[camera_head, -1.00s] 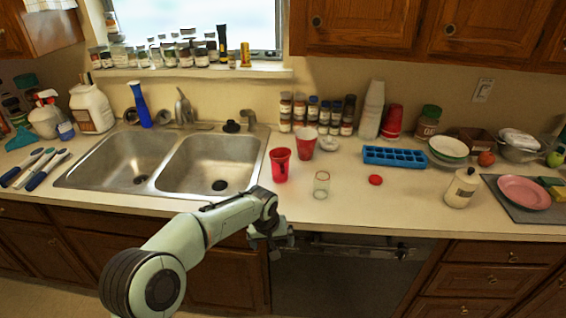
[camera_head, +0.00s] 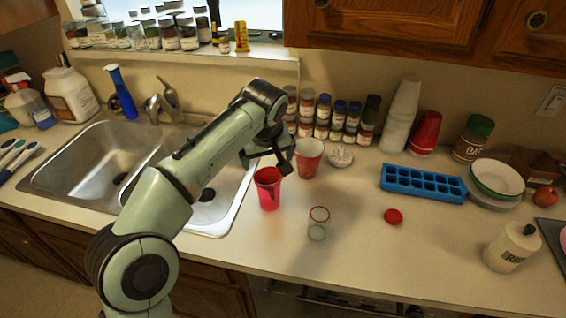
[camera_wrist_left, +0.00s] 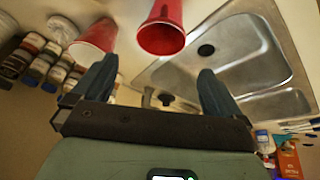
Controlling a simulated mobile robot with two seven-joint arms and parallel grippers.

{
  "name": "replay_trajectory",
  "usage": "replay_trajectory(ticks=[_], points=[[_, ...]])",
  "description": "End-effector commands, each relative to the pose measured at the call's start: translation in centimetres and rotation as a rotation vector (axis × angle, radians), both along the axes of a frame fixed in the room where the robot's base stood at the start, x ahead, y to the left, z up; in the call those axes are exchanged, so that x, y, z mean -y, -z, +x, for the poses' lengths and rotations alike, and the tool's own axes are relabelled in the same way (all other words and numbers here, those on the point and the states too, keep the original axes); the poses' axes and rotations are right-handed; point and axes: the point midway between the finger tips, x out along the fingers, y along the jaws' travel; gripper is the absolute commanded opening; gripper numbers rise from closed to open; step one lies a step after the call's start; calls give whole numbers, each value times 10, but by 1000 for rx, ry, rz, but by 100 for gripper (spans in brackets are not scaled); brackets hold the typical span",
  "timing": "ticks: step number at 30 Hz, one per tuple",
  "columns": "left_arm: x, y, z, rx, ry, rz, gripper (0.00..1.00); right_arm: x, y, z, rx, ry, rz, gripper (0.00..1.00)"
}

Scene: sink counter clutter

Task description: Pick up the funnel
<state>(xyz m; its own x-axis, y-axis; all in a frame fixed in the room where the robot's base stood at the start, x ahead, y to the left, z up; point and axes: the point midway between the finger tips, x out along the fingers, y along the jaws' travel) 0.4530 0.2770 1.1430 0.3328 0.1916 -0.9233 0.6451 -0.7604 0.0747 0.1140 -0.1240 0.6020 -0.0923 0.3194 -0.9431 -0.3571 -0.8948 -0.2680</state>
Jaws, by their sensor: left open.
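I cannot clearly make out a funnel in either view. My right gripper is not in view.
A clear glass (camera_head: 317,228), a red lid (camera_head: 393,216) and a blue ice tray (camera_head: 422,183) stand to the right. Spice jars (camera_head: 338,118) line the back wall. The double sink (camera_head: 95,160) lies left. The front right counter is largely clear.

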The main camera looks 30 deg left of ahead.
Motion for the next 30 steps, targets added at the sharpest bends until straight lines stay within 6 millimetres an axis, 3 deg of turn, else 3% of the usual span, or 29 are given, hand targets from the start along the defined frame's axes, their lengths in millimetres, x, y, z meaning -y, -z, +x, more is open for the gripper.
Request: replay_trajectory(ticks=[5, 12, 20, 30], points=[[-3, 16, 4, -4, -1, 0, 100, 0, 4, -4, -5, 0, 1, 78], [-12, 59, 19, -4, -1, 0, 100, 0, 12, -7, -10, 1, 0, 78], [-16, 79, 27, -1, 1, 0, 100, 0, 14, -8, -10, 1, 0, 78], [-22, 121, 40, -2, 0, -1, 100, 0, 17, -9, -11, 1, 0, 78]])
